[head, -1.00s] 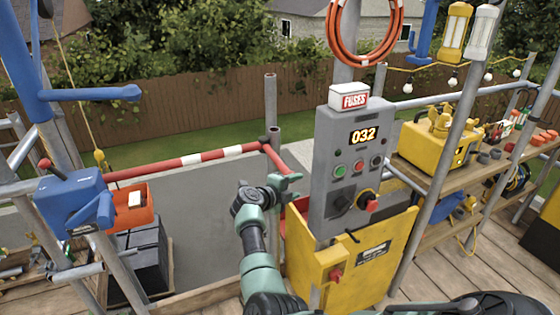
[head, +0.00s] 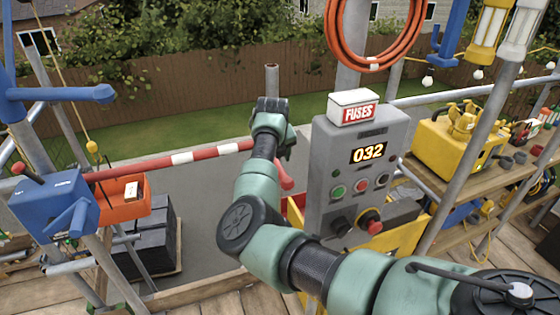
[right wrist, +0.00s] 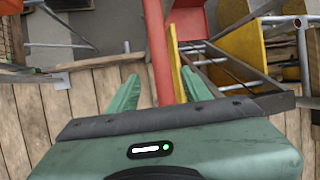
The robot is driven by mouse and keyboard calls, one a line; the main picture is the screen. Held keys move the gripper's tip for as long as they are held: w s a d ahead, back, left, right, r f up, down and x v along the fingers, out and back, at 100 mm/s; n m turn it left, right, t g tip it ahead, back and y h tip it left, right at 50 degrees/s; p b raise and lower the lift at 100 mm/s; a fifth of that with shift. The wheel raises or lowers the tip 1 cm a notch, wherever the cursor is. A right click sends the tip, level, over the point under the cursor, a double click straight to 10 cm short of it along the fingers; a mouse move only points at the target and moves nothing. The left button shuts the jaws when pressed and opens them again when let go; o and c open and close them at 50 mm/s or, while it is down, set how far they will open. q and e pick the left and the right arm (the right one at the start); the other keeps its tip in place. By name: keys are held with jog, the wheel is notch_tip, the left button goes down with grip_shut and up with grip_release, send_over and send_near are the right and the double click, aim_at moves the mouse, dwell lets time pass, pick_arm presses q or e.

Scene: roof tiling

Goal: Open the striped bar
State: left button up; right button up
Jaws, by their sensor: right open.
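The striped bar (head: 180,158) is red and white and runs level across the gap from the blue winch side to the post by the fuse panel. A red bent end piece (head: 284,178) hangs down past my right arm. My right gripper (right wrist: 159,74) is open; in the right wrist view its two green fingers lie on either side of a red bar piece (right wrist: 158,45). I cannot tell how deep the piece sits between them. In the head view the right hand (head: 283,142) is at the bar's right end and hides part of it. My left gripper is not in view.
A blue winch (head: 54,203) and an orange tray (head: 124,203) are at left. A vertical post (head: 272,80) rises behind the hand.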

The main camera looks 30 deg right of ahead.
jog(key=x, duration=0.2)
jog(key=shift+w+f+p, duration=0.1)
jog(key=shift+f+p, duration=0.2)
jog(key=shift+w+d+f, duration=0.3)
jog(key=shift+d+f, duration=0.1)
jog(key=shift+f, duration=0.25)
jog(key=shift+w+d+f, duration=0.2)
jog(key=shift+d+f, duration=0.15)
jog(key=shift+f, duration=0.25)
jog(key=shift+a+r, duration=0.1)
jog(key=c, duration=0.4)
grip_shut()
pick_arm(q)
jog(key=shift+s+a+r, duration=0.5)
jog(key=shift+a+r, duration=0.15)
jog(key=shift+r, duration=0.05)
